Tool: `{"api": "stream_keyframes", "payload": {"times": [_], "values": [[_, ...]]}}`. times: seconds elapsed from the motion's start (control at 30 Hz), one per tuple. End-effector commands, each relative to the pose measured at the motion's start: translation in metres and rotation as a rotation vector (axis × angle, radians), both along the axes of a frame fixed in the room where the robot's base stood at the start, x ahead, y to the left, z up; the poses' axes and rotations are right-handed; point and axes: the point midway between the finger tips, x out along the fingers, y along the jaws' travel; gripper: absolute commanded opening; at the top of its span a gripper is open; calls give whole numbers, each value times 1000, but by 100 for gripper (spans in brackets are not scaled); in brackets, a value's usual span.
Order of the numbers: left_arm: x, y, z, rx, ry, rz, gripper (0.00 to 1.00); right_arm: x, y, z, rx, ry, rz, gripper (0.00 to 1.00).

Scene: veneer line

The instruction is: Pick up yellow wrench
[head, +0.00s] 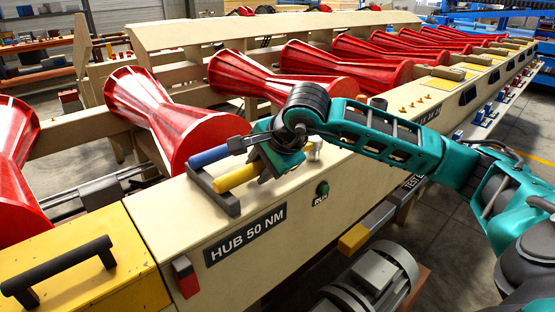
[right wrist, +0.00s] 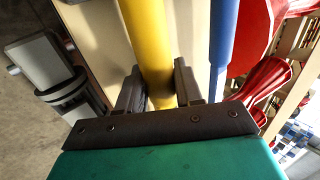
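The yellow wrench (head: 237,178) shows as a thick yellow handle at the small dark rack (head: 226,206) on the beige machine top, with a blue-handled tool (head: 208,157) beside it. My right gripper (head: 262,158) is at the inner end of the yellow handle and hides the rest of it. In the right wrist view the yellow handle (right wrist: 148,45) runs between the two dark fingers, which sit close against both sides. The blue handle (right wrist: 222,45) lies just outside the right finger. I cannot tell whether the wrench is clear of the rack. My left gripper is not in view.
Red flared rollers (head: 180,125) stand in a row behind the rack. A yellow box with a black handle (head: 65,270) is at the near left. The "HUB 50 NM" label (head: 245,235) and a green button (head: 322,188) are on the front panel. A grey motor (head: 375,280) is below.

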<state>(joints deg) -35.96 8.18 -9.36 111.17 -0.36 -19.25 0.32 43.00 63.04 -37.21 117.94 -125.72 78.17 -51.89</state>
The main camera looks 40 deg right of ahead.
Motion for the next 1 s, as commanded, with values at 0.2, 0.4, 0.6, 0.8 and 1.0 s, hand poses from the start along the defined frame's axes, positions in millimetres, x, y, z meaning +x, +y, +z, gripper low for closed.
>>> {"api": "stream_keyframes", "payload": {"times": [0.2, 0.4, 0.6, 0.8, 1.0], "values": [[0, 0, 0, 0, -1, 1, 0, 0, 0, 0, 0, 0, 0, 7], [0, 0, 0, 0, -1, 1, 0, 0, 0, 0, 0, 0, 0, 0], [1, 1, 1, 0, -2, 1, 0, 0, 0, 2, 0, -4, -1, 0], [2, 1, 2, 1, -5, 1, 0, 1, 0, 5, 0, -5, 0, 0], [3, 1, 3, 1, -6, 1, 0, 1, 0, 25, 1, -10, 0, 0]]}}
